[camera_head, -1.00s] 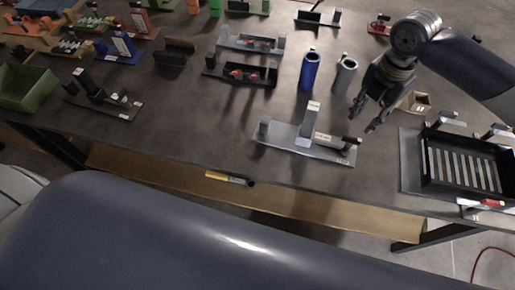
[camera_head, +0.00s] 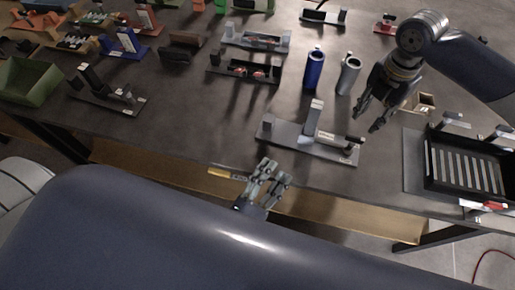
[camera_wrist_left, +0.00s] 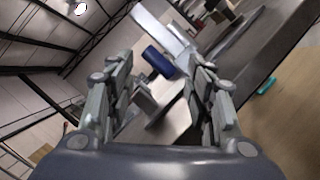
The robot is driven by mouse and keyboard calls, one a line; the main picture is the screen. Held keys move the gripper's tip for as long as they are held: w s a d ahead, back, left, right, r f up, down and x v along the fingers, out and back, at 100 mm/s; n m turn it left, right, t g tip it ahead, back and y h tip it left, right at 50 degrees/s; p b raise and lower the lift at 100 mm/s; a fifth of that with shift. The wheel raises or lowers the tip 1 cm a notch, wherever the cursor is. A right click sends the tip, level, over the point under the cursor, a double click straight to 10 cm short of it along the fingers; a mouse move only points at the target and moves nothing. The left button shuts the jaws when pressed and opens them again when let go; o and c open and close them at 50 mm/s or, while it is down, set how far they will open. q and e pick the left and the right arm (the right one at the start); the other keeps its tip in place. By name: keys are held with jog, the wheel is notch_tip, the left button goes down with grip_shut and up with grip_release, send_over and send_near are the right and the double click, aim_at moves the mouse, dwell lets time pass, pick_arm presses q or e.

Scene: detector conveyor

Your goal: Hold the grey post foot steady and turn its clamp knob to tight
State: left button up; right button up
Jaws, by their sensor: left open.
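The grey post foot (camera_head: 285,135) is a flat plate near the table's front edge, with an upright post and a small block at its left end. A dark knob (camera_head: 357,142) sits at its right end. My left gripper (camera_head: 267,167) is open and empty, in front of and below the plate, apart from it. In the left wrist view, a pale post (camera_wrist_left: 160,30) and grey plate (camera_wrist_left: 172,122) show beyond and between the open fingers (camera_wrist_left: 158,95). My right gripper (camera_head: 368,112) has its fingers apart, empty, above and behind the knob end.
A blue cylinder (camera_head: 314,70) and a grey cylinder (camera_head: 348,75) stand behind the post foot. A black slatted tray (camera_head: 465,165) lies to the right.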

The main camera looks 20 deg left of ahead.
aim_at(267, 124)
pick_arm(q)
jog(key=w+a+n+y, duration=0.1)
jog(key=n, duration=0.2)
jog(key=w+a+n+y, duration=0.2)
jog(key=n, duration=0.1)
jog(key=w+a+n+y, duration=0.1)
jog(key=w+a+n, duration=0.1)
jog(key=n, duration=0.1)
jog(key=shift+a+n+g+y, duration=0.15)
jog(key=shift+n+g+y, duration=0.15)
jog(key=shift+g, duration=0.1)
jog(key=n, duration=0.2)
jog(key=w+a+n+g+y, duration=0.1)
jog(key=shift+w+f+n, duration=0.2)
jog(key=shift+f+n, duration=0.2)
jog(key=w, duration=1)
jog(key=shift+w+a, duration=0.1)
jog(key=shift+w, duration=0.3)
grip_shut()
pick_arm(e)
jog(key=shift+c, duration=0.5)
